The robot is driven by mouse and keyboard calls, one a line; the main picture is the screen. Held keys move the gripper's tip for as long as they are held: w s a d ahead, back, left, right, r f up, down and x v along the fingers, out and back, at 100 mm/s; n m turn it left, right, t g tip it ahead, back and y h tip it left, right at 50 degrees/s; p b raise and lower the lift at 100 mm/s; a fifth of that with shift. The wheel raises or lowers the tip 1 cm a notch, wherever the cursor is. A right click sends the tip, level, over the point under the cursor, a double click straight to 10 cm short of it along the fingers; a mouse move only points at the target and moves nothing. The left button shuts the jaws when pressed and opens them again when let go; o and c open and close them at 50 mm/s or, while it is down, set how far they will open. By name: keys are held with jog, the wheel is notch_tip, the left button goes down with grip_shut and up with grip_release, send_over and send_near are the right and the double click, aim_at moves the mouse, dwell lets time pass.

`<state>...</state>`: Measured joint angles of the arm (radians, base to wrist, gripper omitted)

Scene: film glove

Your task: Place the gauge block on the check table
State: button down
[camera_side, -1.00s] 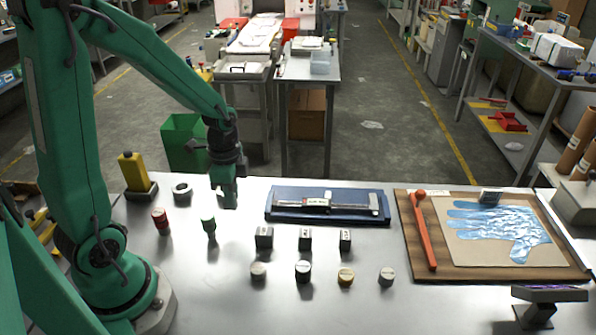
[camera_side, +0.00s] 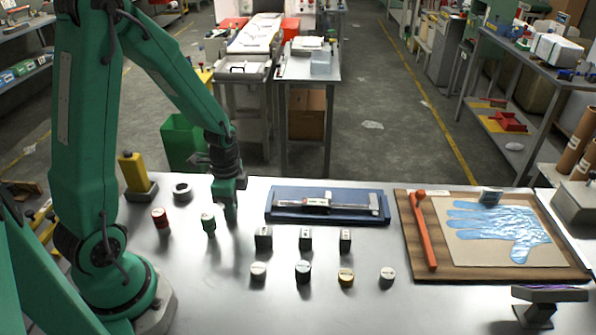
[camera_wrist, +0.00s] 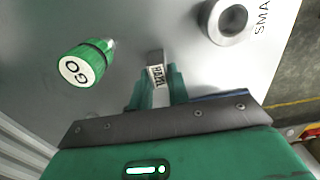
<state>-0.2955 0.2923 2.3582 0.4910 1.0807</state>
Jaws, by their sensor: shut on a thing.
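My gripper (camera_side: 231,212) is low over the left part of the steel table in the side view. In the wrist view my gripper (camera_wrist: 157,90) is shut on a small grey block (camera_wrist: 155,58) with a white label that seems to read HAZE. I take it for the gauge block; the fingers hide it in the side view. The bare grey steel tabletop (camera_side: 215,290) lies below and around it. I cannot tell whether the block touches the top, or whether this top is the check table.
A green GO plug (camera_side: 208,224) stands just left of my gripper, also in the wrist view (camera_wrist: 84,65). A ring (camera_side: 182,190) lies behind it. Blocks (camera_side: 305,239) and round pieces (camera_side: 303,271) stand right. A caliper (camera_side: 328,203) lies on a blue tray (camera_side: 283,193).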

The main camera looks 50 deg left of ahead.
jog(key=shift+f, duration=0.2)
jog(key=c, duration=1.3)
grip_release()
jog(key=shift+c, duration=0.2)
jog(key=shift+r, duration=0.2)
notch_tip(320, 180, up, 12)
jog(key=shift+r, duration=0.1)
jog(key=s+d+r+n+t, duration=0.5)
jog(key=s+d+r+n, duration=0.2)
jog(key=d+r+n, duration=0.2)
jog(key=shift+s+r+t, duration=0.2)
jog(key=shift+r+t, duration=0.1)
jog(key=shift+r, duration=0.55)
